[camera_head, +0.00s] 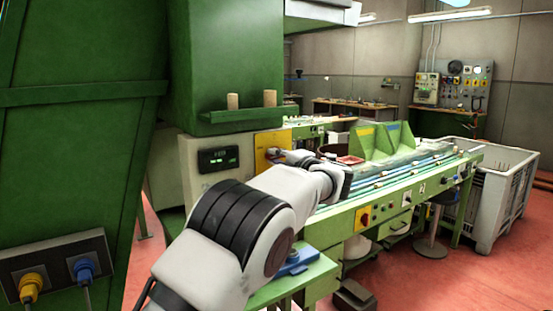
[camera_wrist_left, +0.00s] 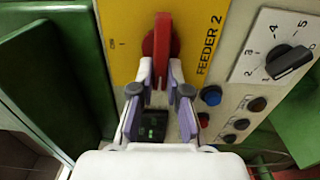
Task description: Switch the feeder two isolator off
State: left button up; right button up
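The feeder two isolator is a red handle (camera_wrist_left: 162,40) on a yellow plate (camera_wrist_left: 128,30) lettered FEEDER 2. In the left wrist view the handle runs up and down the picture, along the line of the lettering. A small dark mark is to its left on the plate. My left gripper (camera_wrist_left: 161,68) has one finger on each side of the handle's lower end, and its fingertips appear to press on it. In the head view the yellow plate (camera_head: 265,142) is partly behind my left gripper (camera_head: 277,155). The handle is hard to make out there. My right gripper is not in view.
A black dial knob (camera_wrist_left: 288,62), a blue button (camera_wrist_left: 211,95) and several dark buttons are right of the plate. A green housing (camera_wrist_left: 52,75) is close on the left. The conveyor bench (camera_head: 400,185) extends right in the head view.

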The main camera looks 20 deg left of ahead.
pick_arm(q)
jog(key=o, duration=0.4)
jog(key=shift+r, duration=0.3)
jog(key=shift+w+f, duration=0.1)
jog(key=shift+f, duration=0.15)
